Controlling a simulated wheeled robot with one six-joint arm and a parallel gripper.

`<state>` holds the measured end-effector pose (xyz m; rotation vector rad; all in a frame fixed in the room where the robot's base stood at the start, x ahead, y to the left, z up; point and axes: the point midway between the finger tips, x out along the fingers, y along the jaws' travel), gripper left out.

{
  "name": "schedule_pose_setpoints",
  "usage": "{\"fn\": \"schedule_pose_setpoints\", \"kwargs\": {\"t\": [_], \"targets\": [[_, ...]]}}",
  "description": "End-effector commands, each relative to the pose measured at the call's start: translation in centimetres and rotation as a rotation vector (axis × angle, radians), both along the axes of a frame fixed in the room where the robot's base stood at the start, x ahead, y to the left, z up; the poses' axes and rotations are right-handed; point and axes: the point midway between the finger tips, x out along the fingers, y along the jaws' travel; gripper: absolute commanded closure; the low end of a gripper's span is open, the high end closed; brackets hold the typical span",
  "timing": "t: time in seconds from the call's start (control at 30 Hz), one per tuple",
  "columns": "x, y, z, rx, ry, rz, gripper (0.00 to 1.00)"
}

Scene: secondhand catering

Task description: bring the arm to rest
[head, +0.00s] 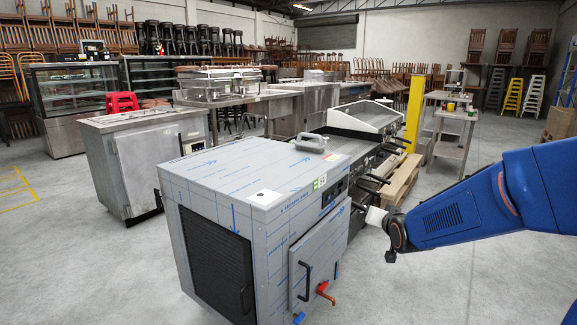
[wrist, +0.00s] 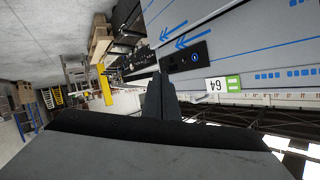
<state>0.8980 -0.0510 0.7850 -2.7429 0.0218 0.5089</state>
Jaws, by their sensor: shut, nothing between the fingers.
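My blue arm (head: 450,213) reaches in from the right edge of the head view. Its dark wrist end is beside the front right of a film-wrapped metal cabinet (head: 235,180), with floor showing around it. In the wrist view my gripper (wrist: 160,88) shows as dark fingers close together, shut and empty. The cabinet's face with blue arrows, a dark control panel (wrist: 190,57) and a "64" label (wrist: 222,84) shows beyond the fingertips. In the head view the fingers are too small to make out clearly.
The cabinet's door (head: 318,262) has a handle and a red-handled valve (head: 325,292) low at the front. A cooking range (head: 345,150), a wooden pallet (head: 402,182) and a yellow post (head: 414,110) stand behind. Bare concrete floor (head: 430,285) lies below the arm.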

Motion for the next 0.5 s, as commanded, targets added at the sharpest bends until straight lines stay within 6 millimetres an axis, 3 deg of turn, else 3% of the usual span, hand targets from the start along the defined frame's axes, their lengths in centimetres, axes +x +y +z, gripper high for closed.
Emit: {"fn": "schedule_pose_setpoints", "kwargs": {"t": [0.5], "targets": [[-17.1, -1.7, 0.5, -0.172, 0.359, 0.045, 1.0]]}}
